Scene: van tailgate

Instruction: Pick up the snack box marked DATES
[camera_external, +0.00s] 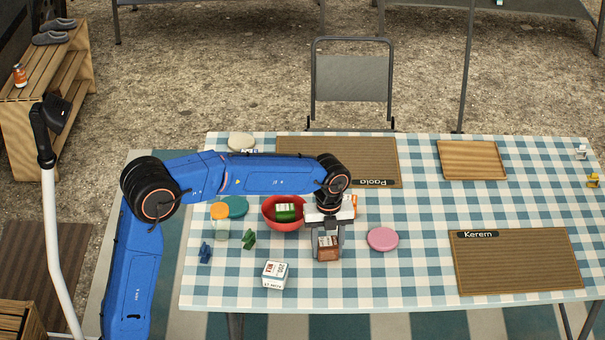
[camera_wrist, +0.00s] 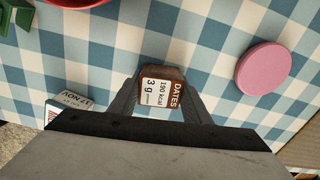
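The snack box marked DATES (camera_wrist: 163,92) is small and brown with a white label reading 190 kcal and 3 g. In the external view the box (camera_external: 328,248) is at the table's near side, below my wrist. My gripper (camera_external: 328,256) points down with one finger on each side of the box. In the wrist view my gripper's fingers (camera_wrist: 163,80) meet the box's sides with no clear gap, so it looks shut on it. Whether the box's underside touches the cloth cannot be told.
A white box (camera_external: 274,275) stands left of my gripper. A pink disc (camera_external: 383,239) lies to the right. A red bowl (camera_external: 272,224) holding a green-and-white item is behind left. Green (camera_external: 249,238) and blue (camera_external: 205,252) figures stand left.

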